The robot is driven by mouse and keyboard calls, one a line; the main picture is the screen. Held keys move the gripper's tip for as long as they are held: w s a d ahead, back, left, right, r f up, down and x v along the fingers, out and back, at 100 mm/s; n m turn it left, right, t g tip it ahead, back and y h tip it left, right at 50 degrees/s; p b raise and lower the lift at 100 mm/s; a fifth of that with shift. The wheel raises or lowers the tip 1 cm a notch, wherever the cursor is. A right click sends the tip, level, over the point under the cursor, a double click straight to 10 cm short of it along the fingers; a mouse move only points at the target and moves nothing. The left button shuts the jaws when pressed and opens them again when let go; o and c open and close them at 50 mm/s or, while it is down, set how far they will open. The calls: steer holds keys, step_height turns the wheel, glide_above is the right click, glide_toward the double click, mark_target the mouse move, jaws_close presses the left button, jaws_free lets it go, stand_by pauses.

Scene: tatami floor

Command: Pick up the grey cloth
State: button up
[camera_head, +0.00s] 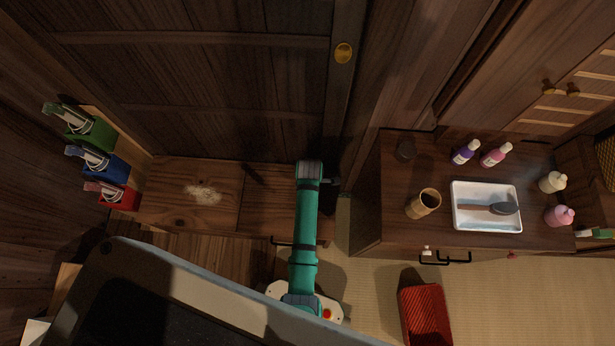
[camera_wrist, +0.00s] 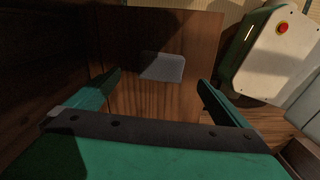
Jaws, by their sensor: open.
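A grey cloth (camera_wrist: 162,66) lies flat on a brown wooden surface (camera_wrist: 205,45) in the wrist view, ahead of and between my fingers. I cannot make it out in the head view, where my arm covers part of the wooden top. My gripper (camera_wrist: 160,80) is open, with a green finger on either side of the cloth in the picture and nothing held. Its fingers appear apart from the cloth, though the exact height is unclear. In the head view the end of my arm (camera_head: 309,172) is over the right part of the low wooden top.
A pale crumbly patch (camera_head: 203,194) lies on the low wooden top (camera_head: 165,205). Green, blue and red bottle holders (camera_head: 92,160) stand at left. A taller cabinet at right bears a white tray (camera_head: 487,222), a brown cup (camera_head: 424,203) and several bottles. A red basket (camera_head: 425,312) is on the floor.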

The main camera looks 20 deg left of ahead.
step_height(320, 180, down, 5)
steer(key=shift+r, duration=0.1)
steer(key=shift+s+a+f, duration=0.1)
steer(key=shift+f, duration=1.25)
steer(key=shift+s+a+f, duration=0.1)
steer(key=shift+f, duration=1.2)
steer(key=shift+c, duration=0.3)
steer(key=c, duration=1)
